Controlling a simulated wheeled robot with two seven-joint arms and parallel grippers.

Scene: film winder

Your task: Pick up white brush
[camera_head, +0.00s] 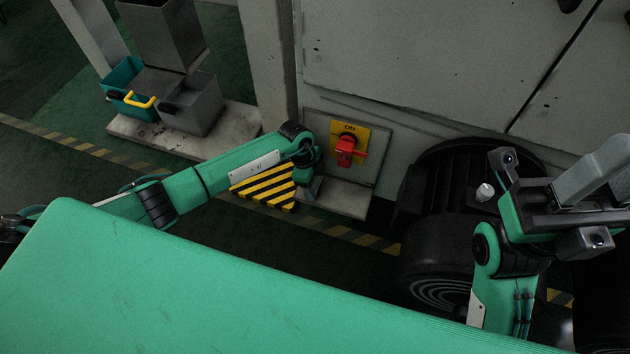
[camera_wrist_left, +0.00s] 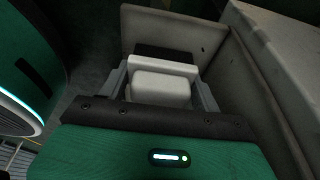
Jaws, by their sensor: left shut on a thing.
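In the left wrist view, the white brush (camera_wrist_left: 161,88) has a pale, blocky body with a dark part at its far end. It sits between the two grey fingers of my left gripper (camera_wrist_left: 160,92), which is shut on it. Grey walls of a tray-like holder (camera_wrist_left: 262,100) surround the brush. In the head view, my left gripper (camera_head: 311,188) points down beside the grey holder (camera_head: 345,197) below the switch panel. The brush is hidden there by my arm. My right arm is at the right edge, and its jaw state is unclear.
A yellow plate with a red switch (camera_head: 345,150) is close to the left gripper. A black motor (camera_head: 440,215) stands to the right. A teal bin (camera_head: 128,90) and grey containers (camera_head: 195,103) stand at the back left.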

